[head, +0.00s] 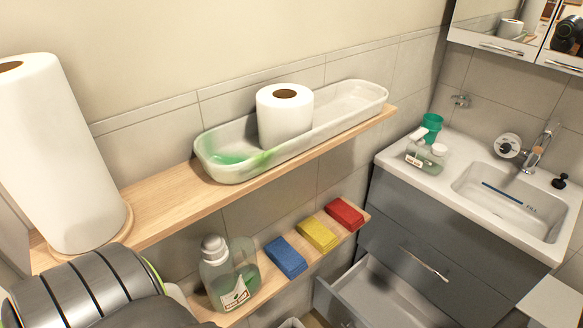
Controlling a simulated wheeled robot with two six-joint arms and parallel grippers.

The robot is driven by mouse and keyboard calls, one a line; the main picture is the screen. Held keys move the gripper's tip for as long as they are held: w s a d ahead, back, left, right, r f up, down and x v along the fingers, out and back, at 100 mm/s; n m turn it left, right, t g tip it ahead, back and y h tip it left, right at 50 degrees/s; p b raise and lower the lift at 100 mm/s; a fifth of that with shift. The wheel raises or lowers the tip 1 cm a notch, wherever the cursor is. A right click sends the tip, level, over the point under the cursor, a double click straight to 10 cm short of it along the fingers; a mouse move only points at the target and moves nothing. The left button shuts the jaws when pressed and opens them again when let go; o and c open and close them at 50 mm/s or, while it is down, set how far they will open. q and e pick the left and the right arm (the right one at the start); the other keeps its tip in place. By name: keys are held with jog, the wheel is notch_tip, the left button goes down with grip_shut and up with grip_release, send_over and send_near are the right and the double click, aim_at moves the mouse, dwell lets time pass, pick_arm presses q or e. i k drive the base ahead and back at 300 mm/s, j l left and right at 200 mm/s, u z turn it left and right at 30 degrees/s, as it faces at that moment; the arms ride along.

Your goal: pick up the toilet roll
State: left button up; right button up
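The white toilet roll (285,117) stands upright in a long white tray (342,118) on the upper wooden shelf. Its brown core faces up. Its lower edge is partly hidden by the tray's front wall. Neither of my grippers shows in the head view. Only a dark ribbed part is visible at the bottom left, well apart from the roll.
A tall paper towel roll (60,150) stands at the shelf's left end. The lower shelf holds a soap bottle (229,275) and blue (286,257), yellow (318,233) and red (345,214) sponges. A drawer (375,295) stands open below the sink (512,205).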

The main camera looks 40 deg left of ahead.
aim_at(284, 111)
jog(key=k+u, duration=0.15)
jog(key=u, duration=1.1)
